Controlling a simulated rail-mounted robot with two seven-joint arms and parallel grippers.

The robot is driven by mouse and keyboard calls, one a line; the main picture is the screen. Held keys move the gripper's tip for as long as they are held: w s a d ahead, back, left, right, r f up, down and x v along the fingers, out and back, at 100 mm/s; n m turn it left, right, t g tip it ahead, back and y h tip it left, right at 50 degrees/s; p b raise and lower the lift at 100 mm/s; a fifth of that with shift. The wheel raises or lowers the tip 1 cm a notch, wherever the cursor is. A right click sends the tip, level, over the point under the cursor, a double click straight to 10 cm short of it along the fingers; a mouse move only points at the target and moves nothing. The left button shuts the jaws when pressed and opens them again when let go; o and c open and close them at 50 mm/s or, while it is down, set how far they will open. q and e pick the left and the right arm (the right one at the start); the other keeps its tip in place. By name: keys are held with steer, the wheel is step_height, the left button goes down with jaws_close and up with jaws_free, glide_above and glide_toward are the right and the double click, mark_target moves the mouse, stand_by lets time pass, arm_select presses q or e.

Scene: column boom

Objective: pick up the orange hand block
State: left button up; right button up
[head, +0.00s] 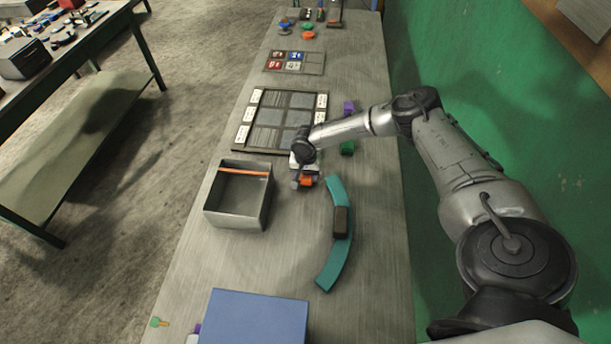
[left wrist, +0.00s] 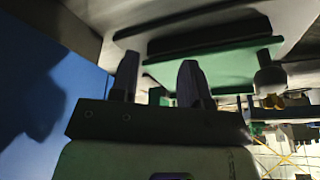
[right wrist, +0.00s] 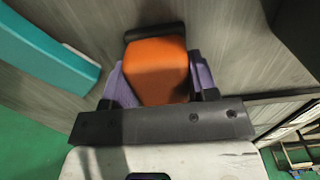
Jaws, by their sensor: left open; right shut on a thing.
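The orange hand block (head: 306,181) is between the fingers of my right gripper (head: 303,178), beside the open grey box on the table. In the right wrist view the orange block (right wrist: 158,70) fills the space between the two purple-grey fingers of the right gripper (right wrist: 161,85), which is shut on it. A dark bar lies just beyond the block. I cannot tell whether the block touches the table. My left gripper (left wrist: 158,82) shows only in the left wrist view, with its fingers apart and nothing seen between them.
The grey box (head: 238,213) with an orange strip stands left of the right gripper. A teal curved piece (head: 336,268) with a dark block (head: 341,222) lies to the right. A framed panel (head: 247,135) lies behind, a blue box (head: 255,318) in front. A green wall borders the right.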

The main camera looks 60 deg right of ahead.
arm_select(q)
steer(key=shift+a, duration=0.1)
arm_select(e)
steer(key=shift+r, duration=0.1)
arm_select(q)
steer(key=shift+a+r, duration=0.1)
arm_select(e)
steer(key=shift+r, duration=0.6)
arm_select(q)
steer(key=shift+r+p, duration=0.25)
steer(key=shift+p, duration=0.1)
arm_select(e)
step_height(320, 180, up, 3)
steer(key=shift+f, duration=0.2)
arm_select(q)
steer(key=shift+d+r+p, duration=0.25)
steer(key=shift+r+p, duration=0.25)
steer(key=shift+p, duration=0.05)
steer(key=shift+a, duration=0.1)
arm_select(e)
steer(key=s+d+r, duration=0.2)
steer(key=s+r, duration=0.5)
steer(key=s, duration=0.4)
steer(key=shift+s, duration=0.2)
arm_select(q)
steer(key=shift+a, duration=0.15)
steer(key=shift+r, duration=0.15)
arm_select(e)
steer(key=shift+r, duration=0.1)
